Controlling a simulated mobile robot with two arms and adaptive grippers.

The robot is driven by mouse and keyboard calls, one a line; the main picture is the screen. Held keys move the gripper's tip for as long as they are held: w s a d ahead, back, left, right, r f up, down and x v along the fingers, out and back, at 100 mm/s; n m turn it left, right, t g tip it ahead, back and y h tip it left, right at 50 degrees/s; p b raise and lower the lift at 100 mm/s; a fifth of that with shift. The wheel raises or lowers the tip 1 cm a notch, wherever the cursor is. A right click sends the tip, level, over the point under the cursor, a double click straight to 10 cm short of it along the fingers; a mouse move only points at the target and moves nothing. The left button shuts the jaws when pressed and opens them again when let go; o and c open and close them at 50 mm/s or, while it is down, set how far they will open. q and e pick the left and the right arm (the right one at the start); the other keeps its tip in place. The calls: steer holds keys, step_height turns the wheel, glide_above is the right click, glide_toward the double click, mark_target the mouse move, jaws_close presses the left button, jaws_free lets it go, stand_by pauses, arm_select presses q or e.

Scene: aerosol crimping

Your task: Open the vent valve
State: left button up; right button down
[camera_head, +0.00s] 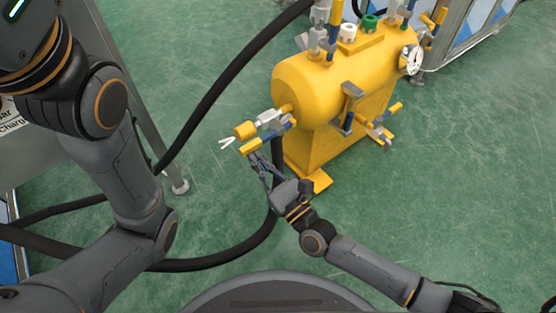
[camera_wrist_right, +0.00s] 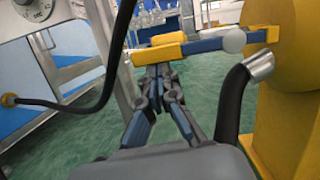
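A yellow tank (camera_head: 345,75) carries several valves. At its left end are a grey metal fitting with a yellow block (camera_head: 245,130) and, just below, a blue lever with a yellow end (camera_head: 251,146). I cannot tell from any marking which valve is the vent valve. My right gripper (camera_head: 254,158) is right at this lever's yellow end. In the right wrist view, its fingertips (camera_wrist_right: 160,74) converge just below the yellow lever end (camera_wrist_right: 160,53). The lever hides the very tips, so a grip on it is unclear. My left gripper is out of view.
A thick black hose (camera_head: 225,90) curves over the green floor left of the tank and below it. In the right wrist view, a black hose with a metal end (camera_wrist_right: 235,100) stands right of the fingers. More levers (camera_head: 380,130) stick out from the tank's front. Open floor (camera_head: 480,140) lies right.

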steer(key=w+d+f+n+g+y, duration=0.25)
steer(key=w+d+f+n, duration=0.25)
steer(key=d+f+n, duration=0.5)
steer(key=s+d+n+p, duration=0.2)
steer(key=s+d+p, duration=0.1)
steer(key=s, duration=0.3)
steer(key=shift+s+d+r+g, duration=0.15)
steer(key=shift+d+r+g, duration=0.25)
steer(key=shift+d, duration=0.45)
steer(key=shift+h, duration=0.25)
